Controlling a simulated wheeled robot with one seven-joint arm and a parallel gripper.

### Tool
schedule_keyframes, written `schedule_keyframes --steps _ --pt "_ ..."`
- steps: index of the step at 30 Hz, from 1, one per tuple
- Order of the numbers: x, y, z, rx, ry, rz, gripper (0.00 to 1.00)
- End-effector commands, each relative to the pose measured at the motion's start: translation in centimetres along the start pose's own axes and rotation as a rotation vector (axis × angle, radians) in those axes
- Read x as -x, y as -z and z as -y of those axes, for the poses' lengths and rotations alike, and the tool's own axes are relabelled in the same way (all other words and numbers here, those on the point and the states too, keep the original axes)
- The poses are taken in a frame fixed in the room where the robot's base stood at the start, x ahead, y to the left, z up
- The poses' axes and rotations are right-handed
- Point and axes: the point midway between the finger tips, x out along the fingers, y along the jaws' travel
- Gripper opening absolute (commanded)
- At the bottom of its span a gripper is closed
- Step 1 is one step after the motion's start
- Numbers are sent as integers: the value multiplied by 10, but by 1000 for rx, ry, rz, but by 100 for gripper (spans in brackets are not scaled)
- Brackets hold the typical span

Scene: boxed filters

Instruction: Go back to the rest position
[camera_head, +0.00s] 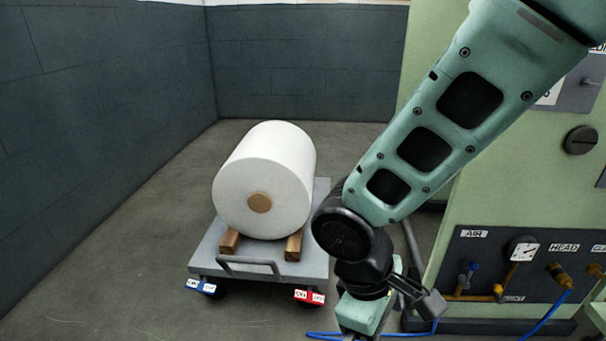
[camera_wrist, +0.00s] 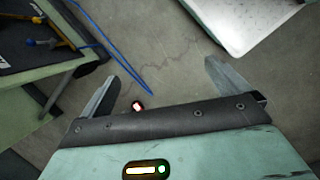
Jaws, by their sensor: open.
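Nothing is held. In the head view my green arm comes down from the top right, and its wrist end sits low, between the cart and the green machine. The gripper is partly hidden there by the arm's own parts.
A large white roll (camera_head: 262,178) rests on wooden blocks on a grey cart (camera_head: 210,259), left of my arm. The green machine (camera_head: 545,193) with gauge and valves stands close at right. A blue hose (camera_wrist: 104,38) lies on the floor. Floor left of the cart is clear.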

Motion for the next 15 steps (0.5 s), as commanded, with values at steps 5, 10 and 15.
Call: schedule_keyframes --steps 5,10,15 --pt "47 -42 13 -126 99 -132 100" --pt "69 -67 23 -212 147 -219 100" --pt "82 -87 30 -287 171 -290 100"
